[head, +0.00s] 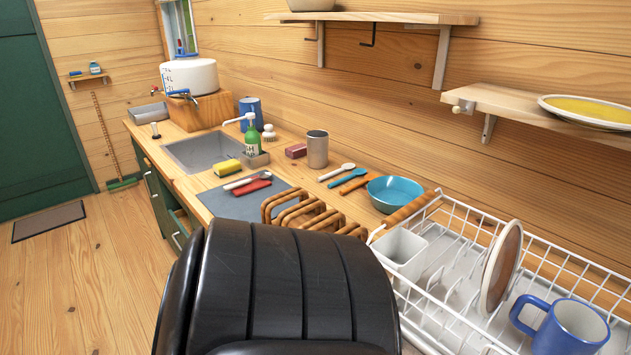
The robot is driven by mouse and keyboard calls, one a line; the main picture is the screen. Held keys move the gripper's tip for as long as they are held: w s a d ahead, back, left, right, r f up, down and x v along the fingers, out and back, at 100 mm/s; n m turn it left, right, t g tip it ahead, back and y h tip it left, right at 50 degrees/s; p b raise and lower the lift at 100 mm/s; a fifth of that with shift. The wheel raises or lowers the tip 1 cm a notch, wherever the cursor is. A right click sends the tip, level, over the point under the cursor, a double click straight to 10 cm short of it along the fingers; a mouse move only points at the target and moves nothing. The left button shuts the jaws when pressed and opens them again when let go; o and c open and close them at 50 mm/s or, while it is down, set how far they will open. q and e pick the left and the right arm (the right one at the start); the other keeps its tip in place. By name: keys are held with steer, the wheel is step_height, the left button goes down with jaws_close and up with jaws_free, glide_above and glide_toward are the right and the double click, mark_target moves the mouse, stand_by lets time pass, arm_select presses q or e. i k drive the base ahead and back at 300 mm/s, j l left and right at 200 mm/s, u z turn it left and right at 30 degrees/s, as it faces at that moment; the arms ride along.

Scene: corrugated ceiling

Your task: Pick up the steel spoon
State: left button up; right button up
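A pale, silvery spoon (337,172) lies on the wooden counter (300,172) in the head view, beside a steel cup. A slim pale utensil (243,183) lies on the grey mat next to a red item; its shape is too small to make out. I cannot tell for certain which of the two is the steel spoon. Neither of my grippers shows in the head view. A large black rounded part fills the lower middle and hides the near counter.
A steel cup (317,149), blue bowl (395,193) and wooden rack (305,212) stand near the spoon. A white wire dish rack (470,215) holds a plate and blue mug (560,325). The sink (203,150) is farther left. Shelves (540,108) overhang the right.

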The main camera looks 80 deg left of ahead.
mark_target(266, 175)
steer(key=u, duration=1.3)
